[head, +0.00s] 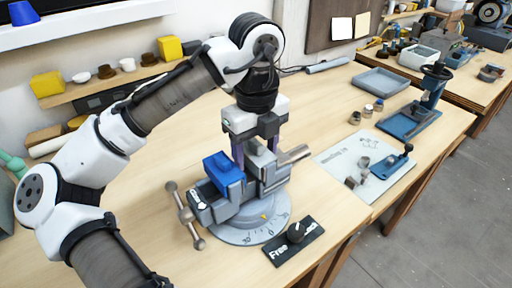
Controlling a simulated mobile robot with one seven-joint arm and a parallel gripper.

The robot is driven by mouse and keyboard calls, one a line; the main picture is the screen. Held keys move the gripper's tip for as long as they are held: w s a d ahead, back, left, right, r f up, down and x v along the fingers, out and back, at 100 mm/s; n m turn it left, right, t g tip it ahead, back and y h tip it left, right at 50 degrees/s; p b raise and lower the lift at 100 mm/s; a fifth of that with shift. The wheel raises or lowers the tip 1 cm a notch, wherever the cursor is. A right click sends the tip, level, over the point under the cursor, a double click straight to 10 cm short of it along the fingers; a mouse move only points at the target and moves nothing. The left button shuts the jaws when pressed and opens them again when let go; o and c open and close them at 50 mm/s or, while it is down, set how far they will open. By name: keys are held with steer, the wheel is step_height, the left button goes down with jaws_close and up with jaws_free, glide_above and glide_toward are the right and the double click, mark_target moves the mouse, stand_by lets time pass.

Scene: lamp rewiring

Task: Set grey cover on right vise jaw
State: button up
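The vise (222,207) stands on a round marked base in the middle of the bench. A blue cover (224,167) sits on its left jaw. A grey cover (262,157) is at the right jaw, between the fingers of my gripper (256,148), which points straight down. The fingers appear to close on the two ends of the grey cover. The cover looks roughly upright and in line with the jaw. The gripper hides part of it, and I cannot tell whether it is fully down on the jaw.
The vise handle (184,215) sticks out at the left. A white sheet (340,156) with small metal parts, a blue fixture (394,163) and a grey tray (381,80) are to the right. Small jars (366,111) stand behind the sheet.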

steer(key=shift+o, duration=0.3)
steer(key=shift+r, duration=0.1)
step_height(320, 180, up, 14)
steer(key=shift+p, duration=0.3)
stand_by(0.4)
step_height(320, 180, up, 9)
steer(key=p, duration=0.7)
steer(key=shift+f+p, duration=0.2)
steer(key=shift+p, duration=0.1)
